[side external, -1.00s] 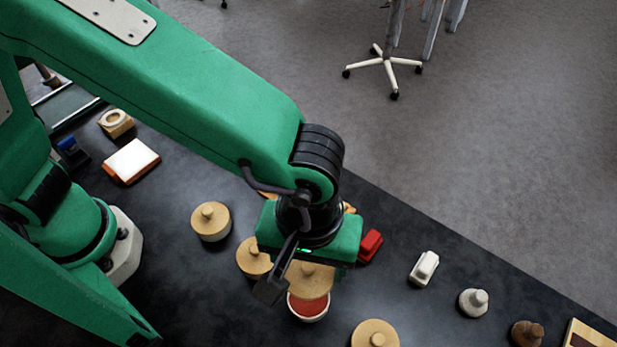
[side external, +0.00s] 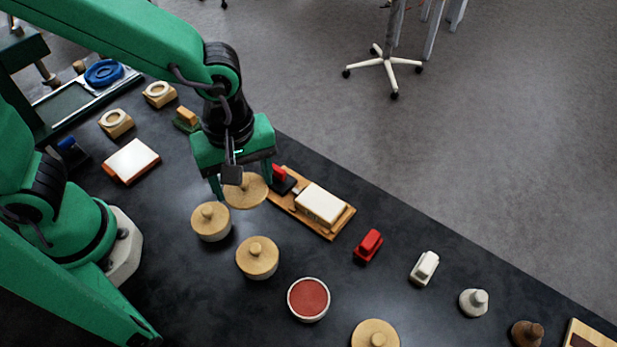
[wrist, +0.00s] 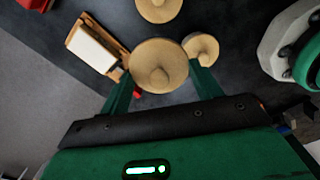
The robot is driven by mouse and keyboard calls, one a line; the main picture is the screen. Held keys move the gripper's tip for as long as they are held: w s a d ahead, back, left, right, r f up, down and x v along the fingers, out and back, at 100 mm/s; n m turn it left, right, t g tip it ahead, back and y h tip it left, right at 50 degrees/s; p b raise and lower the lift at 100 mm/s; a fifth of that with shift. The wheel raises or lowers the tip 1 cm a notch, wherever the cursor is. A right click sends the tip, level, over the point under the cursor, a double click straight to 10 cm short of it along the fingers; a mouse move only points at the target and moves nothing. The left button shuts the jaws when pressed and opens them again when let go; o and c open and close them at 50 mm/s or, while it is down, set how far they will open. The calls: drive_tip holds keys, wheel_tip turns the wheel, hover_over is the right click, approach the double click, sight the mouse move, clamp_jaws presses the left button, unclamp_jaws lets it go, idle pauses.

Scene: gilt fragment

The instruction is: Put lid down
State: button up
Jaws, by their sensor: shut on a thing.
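My gripper (side external: 241,185) is shut on a round tan wooden lid (side external: 246,192) with a small knob. It holds the lid over the black table, near the wooden board; I cannot tell the exact height. The held lid also fills the space between the fingers in the wrist view (wrist: 158,66). An uncovered round pot (side external: 308,299) with a red surface inside stands at the lower middle. Lidded pots stand to the left of it: one (side external: 256,257) beside it and one (side external: 211,221) just below my gripper in the picture.
A wooden board (side external: 343,222) with a white block (side external: 320,204) and a red-and-black item (side external: 281,179) lie right of my gripper. Another lidded pot (side external: 375,334) is at the bottom edge. Small red and white items stand along the right. Bare table (side external: 190,290) lies at lower left.

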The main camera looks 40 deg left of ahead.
drive_tip(key=a, duration=0.1)
drive_tip(key=a+n, duration=0.1)
drive_tip(key=a, duration=0.1)
drive_tip(key=a+n, duration=0.1)
drive_tip(key=shift+s+a+f, duration=0.3)
drive_tip(key=shift+a, duration=0.1)
drive_tip(key=w+a+f, duration=0.2)
drive_tip(key=a, duration=0.1)
drive_tip(key=w+a+f, duration=0.2)
drive_tip(key=w, duration=0.1)
drive_tip(key=w+a+f, duration=0.2)
drive_tip(key=a+f, duration=0.1)
drive_tip(key=shift+w+a, duration=0.35)
drive_tip(key=shift+w, duration=0.05)
drive_tip(key=shift+f, duration=2)
drive_tip(key=shift+f, duration=0.15)
drive_tip(key=o, duration=1)
drive_tip(key=shift+c, duration=0.2)
drive_tip(key=shift+r, duration=0.2)
